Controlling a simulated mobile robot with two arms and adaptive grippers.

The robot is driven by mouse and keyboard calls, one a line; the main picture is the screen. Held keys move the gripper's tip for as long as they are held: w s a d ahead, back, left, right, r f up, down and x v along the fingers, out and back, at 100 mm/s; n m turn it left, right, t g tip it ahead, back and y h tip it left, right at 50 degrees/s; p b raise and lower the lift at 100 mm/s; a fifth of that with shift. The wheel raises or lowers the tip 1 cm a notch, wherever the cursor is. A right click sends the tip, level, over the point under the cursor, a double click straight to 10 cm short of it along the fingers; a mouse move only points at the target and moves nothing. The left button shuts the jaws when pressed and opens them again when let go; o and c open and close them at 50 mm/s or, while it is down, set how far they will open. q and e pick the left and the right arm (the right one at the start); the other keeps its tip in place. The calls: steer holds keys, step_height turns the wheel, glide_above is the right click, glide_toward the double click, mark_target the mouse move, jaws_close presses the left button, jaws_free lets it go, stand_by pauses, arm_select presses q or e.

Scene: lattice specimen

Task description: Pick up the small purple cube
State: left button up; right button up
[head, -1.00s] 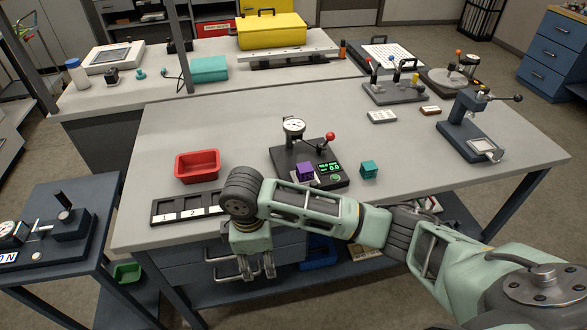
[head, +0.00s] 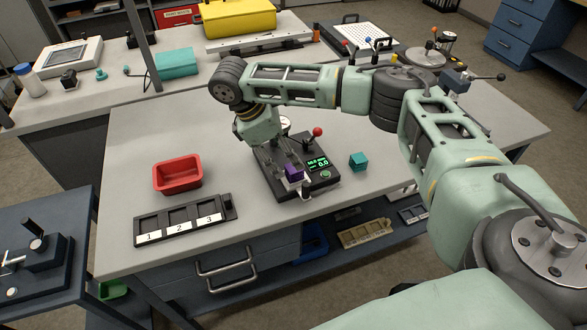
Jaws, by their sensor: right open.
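The small purple cube (head: 294,172) sits on a light pad at the front of a black gauge instrument (head: 262,163) with a green-lit display and a red-knobbed lever. My right gripper (head: 291,168) is open, reaching down from the wrist over the instrument, with its fingertips close to the cube's upper side. I cannot tell whether the fingers are around the cube or just behind and above it. The gripper and wrist hide much of the dial. My left gripper is not in view.
A teal cube (head: 358,161) stands right of the instrument. A red bin (head: 178,174) and a black tray numbered 1, 2, 3 (head: 184,220) lie to the left. My right arm spans the table's back right. The table (head: 120,255) has free room at front left.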

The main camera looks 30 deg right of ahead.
mark_target(292, 166)
steer(key=p+x, duration=0.1)
steer(key=x, duration=0.3)
steer(key=shift+d+f, duration=0.15)
steer(key=shift+d, duration=0.05)
steer(key=shift+a, duration=0.1)
steer(key=c, duration=0.9)
steer(key=shift+o, duration=0.2)
